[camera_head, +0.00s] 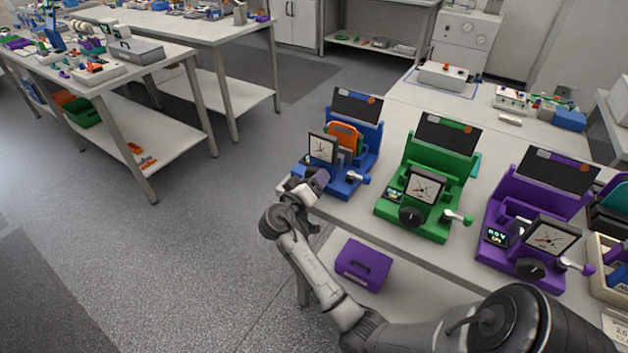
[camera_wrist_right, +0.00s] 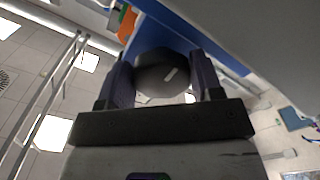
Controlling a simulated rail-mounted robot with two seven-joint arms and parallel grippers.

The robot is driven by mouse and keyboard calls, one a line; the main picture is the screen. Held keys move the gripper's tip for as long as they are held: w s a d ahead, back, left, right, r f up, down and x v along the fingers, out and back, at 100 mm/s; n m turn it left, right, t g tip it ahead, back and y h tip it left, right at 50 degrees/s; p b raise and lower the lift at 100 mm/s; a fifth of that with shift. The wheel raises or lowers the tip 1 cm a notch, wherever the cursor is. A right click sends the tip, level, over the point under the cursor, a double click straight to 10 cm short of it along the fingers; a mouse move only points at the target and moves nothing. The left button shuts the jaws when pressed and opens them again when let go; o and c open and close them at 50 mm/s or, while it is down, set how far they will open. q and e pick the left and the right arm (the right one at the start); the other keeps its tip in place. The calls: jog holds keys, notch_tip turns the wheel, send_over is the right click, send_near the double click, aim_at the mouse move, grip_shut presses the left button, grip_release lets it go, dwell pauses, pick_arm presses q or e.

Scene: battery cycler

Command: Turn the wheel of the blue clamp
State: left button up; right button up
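The blue clamp (camera_head: 350,183) stands at the left front end of the bench, with a dial gauge, an orange piece and a white lever with a blue knob. Its wheel is hidden behind my right gripper (camera_head: 312,186) in the head view. In the right wrist view the dark round wheel (camera_wrist_right: 158,76), with a short slanted pale mark, sits between the two purple fingers of my right gripper (camera_wrist_right: 162,80). The fingers flank the wheel closely on both sides; I cannot tell whether both press on it. My left gripper is not in view.
A green clamp (camera_head: 428,207) and a purple clamp (camera_head: 512,250) stand to the right on the same bench. A purple box (camera_head: 363,265) sits below the bench top. A grey case (camera_head: 443,76) lies farther back. Open floor is to the left.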

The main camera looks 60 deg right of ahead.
jog(key=o, duration=0.4)
jog(key=a, duration=0.9)
jog(key=a+p, duration=0.1)
jog(key=a, duration=0.3)
jog(key=shift+w+a, duration=0.3)
jog(key=shift+a, duration=0.1)
